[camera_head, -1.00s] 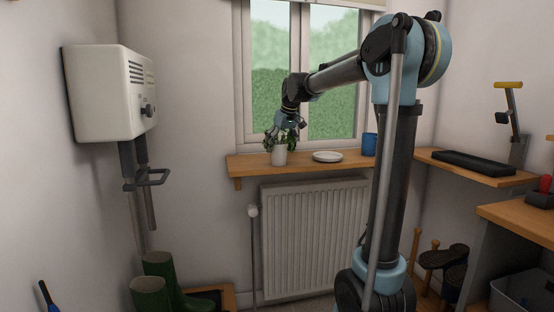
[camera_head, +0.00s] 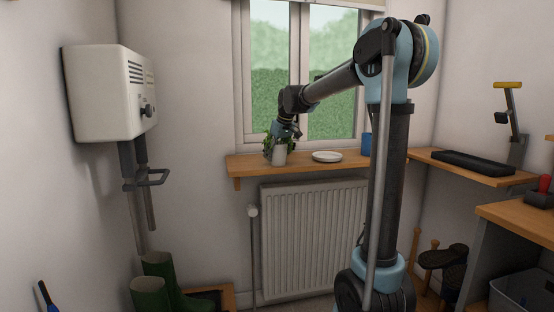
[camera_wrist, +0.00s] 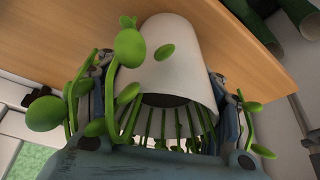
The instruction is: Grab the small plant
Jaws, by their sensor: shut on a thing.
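The small plant is a white pot (camera_head: 279,158) with green leaves on the wooden window shelf (camera_head: 240,163). In the wrist view its pot (camera_wrist: 172,65) fills the middle, with green stems and leaves (camera_wrist: 128,48) around the rim and close to the camera. My gripper (camera_head: 281,148) reaches down over the plant from above. In the wrist view its fingers stand on both sides of the pot, shut on it. The pot looks upright and at shelf height; I cannot tell whether it still touches the wood. Leaves partly hide the fingers.
A white plate (camera_head: 327,156) lies on the shelf right of the plant, and a blue cup (camera_head: 369,145) stands farther right. The window is just behind. A radiator (camera_head: 315,238) is below the shelf. Green boots (camera_head: 160,283) stand on the floor at lower left.

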